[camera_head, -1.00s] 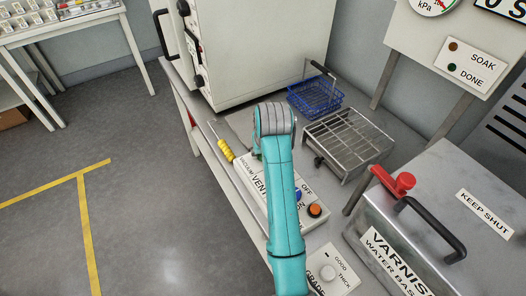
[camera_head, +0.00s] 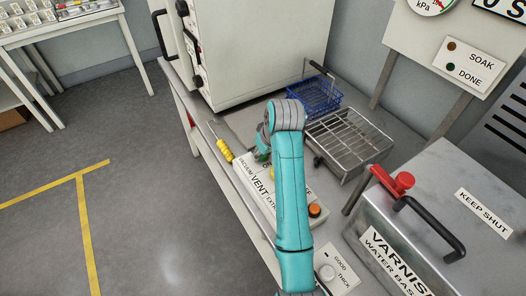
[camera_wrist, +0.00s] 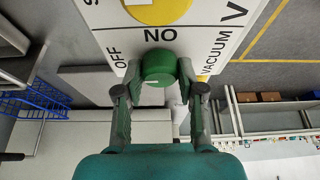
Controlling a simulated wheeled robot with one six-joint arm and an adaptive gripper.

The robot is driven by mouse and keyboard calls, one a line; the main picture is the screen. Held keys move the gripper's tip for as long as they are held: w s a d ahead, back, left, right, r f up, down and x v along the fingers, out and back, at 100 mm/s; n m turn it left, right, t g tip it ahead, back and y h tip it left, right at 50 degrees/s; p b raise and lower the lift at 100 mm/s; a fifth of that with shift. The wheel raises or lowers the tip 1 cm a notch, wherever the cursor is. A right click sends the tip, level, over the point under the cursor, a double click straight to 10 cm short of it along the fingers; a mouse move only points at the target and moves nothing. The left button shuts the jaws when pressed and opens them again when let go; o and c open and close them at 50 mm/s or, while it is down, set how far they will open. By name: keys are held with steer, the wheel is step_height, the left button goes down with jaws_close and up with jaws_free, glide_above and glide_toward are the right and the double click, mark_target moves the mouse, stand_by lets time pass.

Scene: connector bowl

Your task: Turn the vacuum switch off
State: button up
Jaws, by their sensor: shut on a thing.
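The vacuum switch is a green round knob (camera_wrist: 158,66) on a white control panel, seen close up in the wrist view. My gripper (camera_wrist: 158,88) is shut on the knob, with one finger on each side. I cannot tell which label the knob points to. In the head view the white panel (camera_head: 252,180) with VACUUM and VENT labels lies on the bench, and my arm covers much of it. My gripper (camera_head: 263,150) shows only partly there, left of the arm's wrist.
A yellow knob (camera_wrist: 158,8) sits beside the switch. An orange button (camera_head: 315,210) is at the panel's near end. A wire rack (camera_head: 350,140), a blue basket (camera_head: 314,96) and a varnish tank (camera_head: 432,200) stand to the right. A large white cabinet (camera_head: 255,45) stands behind.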

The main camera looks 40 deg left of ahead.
steer(key=o, duration=1.1)
steer(key=shift+o, duration=0.2)
steer(key=v, duration=0.7)
steer(key=shift+w, duration=0.1)
steer(key=shift+d+r, duration=0.15)
steer(key=shift+r, duration=0.05)
steer(key=shift+s, duration=0.2)
